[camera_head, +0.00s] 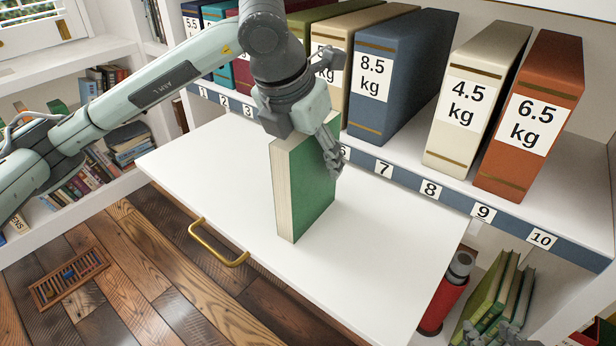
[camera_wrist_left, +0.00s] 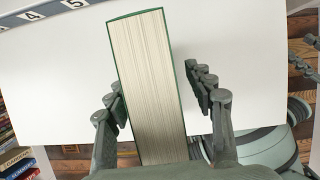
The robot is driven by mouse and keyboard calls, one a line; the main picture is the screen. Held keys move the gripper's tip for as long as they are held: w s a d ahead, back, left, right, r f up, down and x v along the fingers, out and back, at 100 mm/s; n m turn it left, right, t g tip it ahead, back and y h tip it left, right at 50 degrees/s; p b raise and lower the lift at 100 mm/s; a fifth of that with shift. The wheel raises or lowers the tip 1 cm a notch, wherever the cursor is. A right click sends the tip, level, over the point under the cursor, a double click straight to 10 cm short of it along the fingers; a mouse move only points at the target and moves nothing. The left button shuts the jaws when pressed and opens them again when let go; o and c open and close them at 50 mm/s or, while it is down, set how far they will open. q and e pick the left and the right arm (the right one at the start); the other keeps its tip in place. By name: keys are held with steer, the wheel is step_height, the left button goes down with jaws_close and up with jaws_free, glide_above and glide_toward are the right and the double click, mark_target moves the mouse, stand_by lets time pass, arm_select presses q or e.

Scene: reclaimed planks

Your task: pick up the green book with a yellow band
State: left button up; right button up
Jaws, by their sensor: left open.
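A thick green book (camera_head: 312,185) stands upright on a white pull-out board (camera_head: 385,265). Its pale page edges face the front left in the head view. No yellow band shows on its visible faces. My left gripper (camera_head: 318,130) is at the book's top, open, with one finger beside the green cover; the other is hidden in the head view. Part of my right gripper (camera_head: 490,334) shows at the bottom edge, cut off.
Behind the board a numbered shelf holds weight-labelled books, including blue 8.5 kg (camera_head: 400,75), cream 4.5 kg (camera_head: 475,100) and orange 6.5 kg (camera_head: 532,115). A gold handle (camera_head: 218,245) is on the board's front. A red cylinder (camera_head: 443,295) stands below right. The board around the book is clear.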

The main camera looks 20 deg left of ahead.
arm_select(q)
steer(key=shift+c, duration=0.2)
jaws_close()
stand_by(0.5)
